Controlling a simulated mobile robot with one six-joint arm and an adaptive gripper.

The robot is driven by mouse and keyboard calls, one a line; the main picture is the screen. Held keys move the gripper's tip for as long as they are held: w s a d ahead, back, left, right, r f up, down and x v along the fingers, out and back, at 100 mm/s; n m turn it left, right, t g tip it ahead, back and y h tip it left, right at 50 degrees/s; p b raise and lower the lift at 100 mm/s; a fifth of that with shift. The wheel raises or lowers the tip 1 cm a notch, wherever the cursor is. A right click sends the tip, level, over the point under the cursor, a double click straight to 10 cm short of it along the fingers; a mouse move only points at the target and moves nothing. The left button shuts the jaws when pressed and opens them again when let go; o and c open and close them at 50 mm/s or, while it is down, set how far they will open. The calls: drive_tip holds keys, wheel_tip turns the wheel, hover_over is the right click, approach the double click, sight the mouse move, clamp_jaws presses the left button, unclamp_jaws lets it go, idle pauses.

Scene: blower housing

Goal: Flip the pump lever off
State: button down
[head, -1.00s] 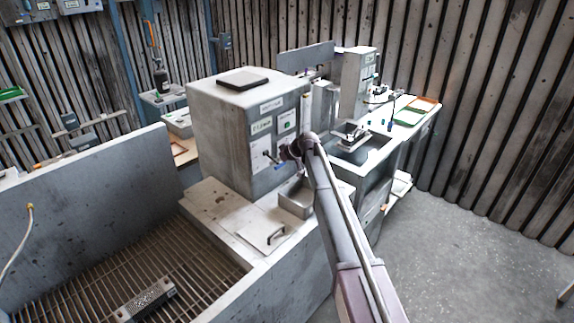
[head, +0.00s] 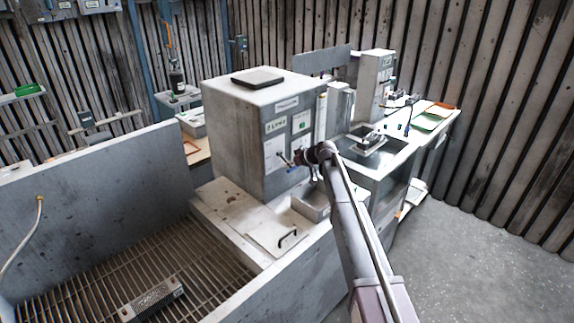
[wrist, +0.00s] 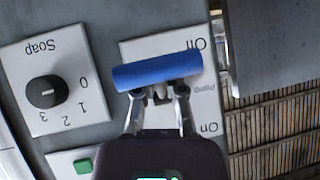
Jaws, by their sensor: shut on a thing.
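The pump lever has a blue cylindrical handle (wrist: 157,70), which lies crosswise in the wrist view. My gripper (wrist: 158,88) has its two fingers at the handle's middle and is shut on the lever. The white pump plate (wrist: 185,52) appears upside down, with "Off" at its top right and "On" at its bottom right. The handle is nearer the "Off" word. The lever's pivot is mostly hidden behind the handle and fingers.
The soap knob (wrist: 45,92) and a green button (wrist: 83,166) are close to my gripper in the wrist view. A small metal basin (head: 311,203) and a lid with a handle (head: 280,237) lie below the control box. Open floor (head: 460,250) lies to the right.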

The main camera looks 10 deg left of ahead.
drive_tip(key=shift+w+a, duration=0.1)
drive_tip(key=shift+w, duration=0.1)
drive_tip(key=c, duration=1)
unclamp_jaws()
drive_tip(key=shift+f, duration=0.1)
drive_tip(key=o, duration=0.3)
drive_tip(key=shift+w+f, duration=0.15)
drive_tip(key=shift+s, duration=0.2)
